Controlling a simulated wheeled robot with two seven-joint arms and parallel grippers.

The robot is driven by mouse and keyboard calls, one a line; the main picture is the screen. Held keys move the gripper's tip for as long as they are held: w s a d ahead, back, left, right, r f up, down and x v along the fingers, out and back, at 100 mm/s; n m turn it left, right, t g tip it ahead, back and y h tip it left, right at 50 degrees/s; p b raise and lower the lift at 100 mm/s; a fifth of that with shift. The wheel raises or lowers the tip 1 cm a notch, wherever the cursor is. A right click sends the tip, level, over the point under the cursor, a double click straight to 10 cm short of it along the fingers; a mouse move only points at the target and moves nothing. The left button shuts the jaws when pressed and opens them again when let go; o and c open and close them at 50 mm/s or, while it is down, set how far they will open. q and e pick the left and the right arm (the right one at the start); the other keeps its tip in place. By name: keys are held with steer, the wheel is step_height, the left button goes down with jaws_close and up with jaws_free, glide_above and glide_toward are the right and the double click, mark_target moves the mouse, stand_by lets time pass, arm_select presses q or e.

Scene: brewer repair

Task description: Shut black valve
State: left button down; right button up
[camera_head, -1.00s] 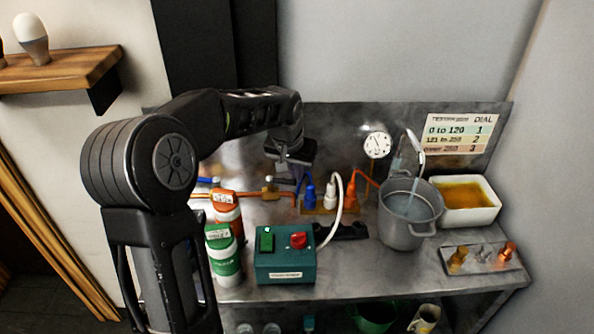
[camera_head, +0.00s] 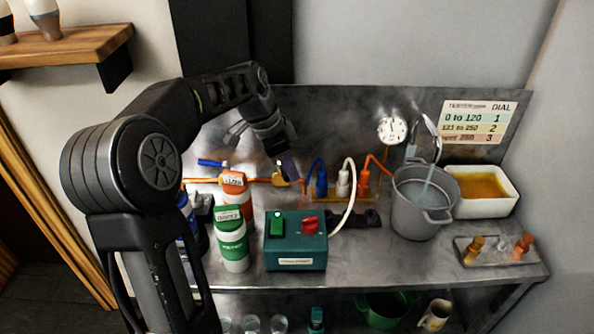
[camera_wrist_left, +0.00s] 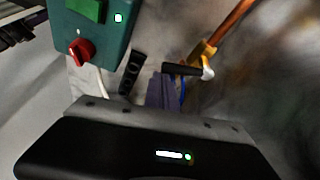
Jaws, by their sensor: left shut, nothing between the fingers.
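The black valve's lever (camera_wrist_left: 182,69) shows in the left wrist view, sticking out to the left from a brass fitting (camera_wrist_left: 204,53) on the copper pipe. The lever lies at an angle across the pipe's line, not along it. In the head view the brass fitting (camera_head: 281,176) shows at the pipe's right end, and the lever is mostly hidden by my gripper. My left gripper (camera_head: 293,172) is shut and empty, just right of the fitting. In the left wrist view its fingers (camera_wrist_left: 163,92) are just below the lever; I cannot tell if they touch it.
A teal box (camera_head: 296,242) with a green switch and red knob stands in front. Orange (camera_head: 236,190) and green-capped (camera_head: 231,240) bottles stand left of it. Blue, white and orange plugs (camera_head: 342,182), a metal pot (camera_head: 421,205) and a gauge (camera_head: 392,129) are to the right.

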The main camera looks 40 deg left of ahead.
arm_select(q)
steer(key=shift+s+a+b, duration=0.4)
steer(key=shift+s+a, duration=0.1)
steer(key=shift+s, duration=0.15)
arm_select(e)
steer(key=shift+f, duration=0.6)
